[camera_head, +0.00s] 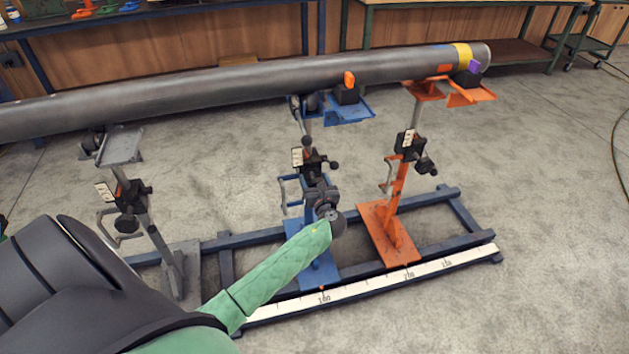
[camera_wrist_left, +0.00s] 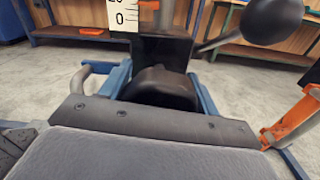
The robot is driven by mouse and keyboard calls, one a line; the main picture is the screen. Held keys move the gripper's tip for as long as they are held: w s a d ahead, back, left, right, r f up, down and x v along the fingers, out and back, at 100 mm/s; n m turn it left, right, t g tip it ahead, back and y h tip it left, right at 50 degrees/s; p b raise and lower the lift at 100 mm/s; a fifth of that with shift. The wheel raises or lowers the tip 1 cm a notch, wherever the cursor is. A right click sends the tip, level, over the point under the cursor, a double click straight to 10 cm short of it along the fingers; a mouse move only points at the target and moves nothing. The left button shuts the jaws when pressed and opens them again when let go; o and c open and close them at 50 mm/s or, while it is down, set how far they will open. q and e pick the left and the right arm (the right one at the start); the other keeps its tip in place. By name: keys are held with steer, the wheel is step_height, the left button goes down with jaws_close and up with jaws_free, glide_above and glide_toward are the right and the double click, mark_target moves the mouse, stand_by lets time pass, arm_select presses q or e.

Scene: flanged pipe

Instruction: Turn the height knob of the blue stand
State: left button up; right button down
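The blue stand (camera_head: 318,270) is in the middle of the head view, under the pipe. Its dark clamp block (camera_head: 314,164) carries a white scale plate (camera_head: 297,158) and a lever with a black ball end. In the left wrist view a dark rounded knob (camera_wrist_left: 160,88) sits low on the block, straight ahead of the wrist, beneath the scale plate (camera_wrist_left: 123,15). My left gripper (camera_head: 320,194) is at the blue stand's post, just below the block. Its fingers blend into the dark parts, so opening and contact cannot be told. My right gripper is out of view.
A long grey pipe (camera_head: 220,85) lies across the stands. A grey stand (camera_head: 180,262) is left and an orange stand (camera_head: 390,235) close on the right. A blue floor frame with a ruler (camera_head: 370,291) runs below. Workbenches stand behind; open floor lies to the right.

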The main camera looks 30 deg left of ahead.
arm_select(q)
steer(key=shift+c, duration=0.7)
